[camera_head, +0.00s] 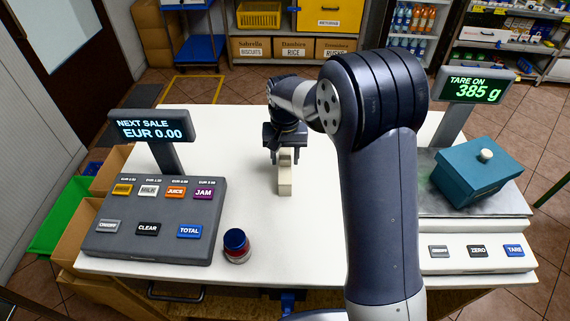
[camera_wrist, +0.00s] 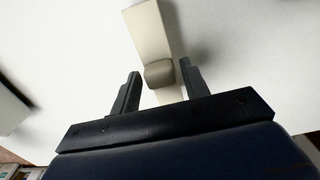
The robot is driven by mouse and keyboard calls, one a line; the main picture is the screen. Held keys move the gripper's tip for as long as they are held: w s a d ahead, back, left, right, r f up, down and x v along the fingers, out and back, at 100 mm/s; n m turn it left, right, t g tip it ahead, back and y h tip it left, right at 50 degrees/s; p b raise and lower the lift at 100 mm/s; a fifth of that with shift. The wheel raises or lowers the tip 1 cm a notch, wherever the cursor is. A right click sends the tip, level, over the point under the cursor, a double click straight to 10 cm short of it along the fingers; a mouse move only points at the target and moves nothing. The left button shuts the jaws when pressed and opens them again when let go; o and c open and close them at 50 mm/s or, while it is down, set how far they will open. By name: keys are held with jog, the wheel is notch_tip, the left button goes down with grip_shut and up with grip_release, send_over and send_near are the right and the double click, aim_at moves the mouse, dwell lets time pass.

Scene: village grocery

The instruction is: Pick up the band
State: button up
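A long cream piece (camera_head: 285,183) lies on the white counter just in front of my gripper in the head view. In the wrist view the cream piece (camera_wrist: 148,30) runs up from between my fingers, with a rounded grey-beige lump (camera_wrist: 159,74) on it. It is the only thing near my gripper that could be the band; I cannot be sure it is. My gripper (camera_wrist: 159,67) is open, one finger on each side of the lump, with gaps visible. In the head view my gripper (camera_head: 284,148) is low over the counter and partly hides the piece.
At right a scale (camera_head: 470,225) bears a teal lidded box (camera_head: 475,172) and reads 385 g. The counter (camera_head: 215,180) between till and gripper is clear.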

jog(key=c, duration=0.7)
jog(key=shift+c, duration=0.2)
notch_tip(320, 180, up, 23)
jog(key=p, duration=0.9)
jog(key=shift+p, duration=0.4)
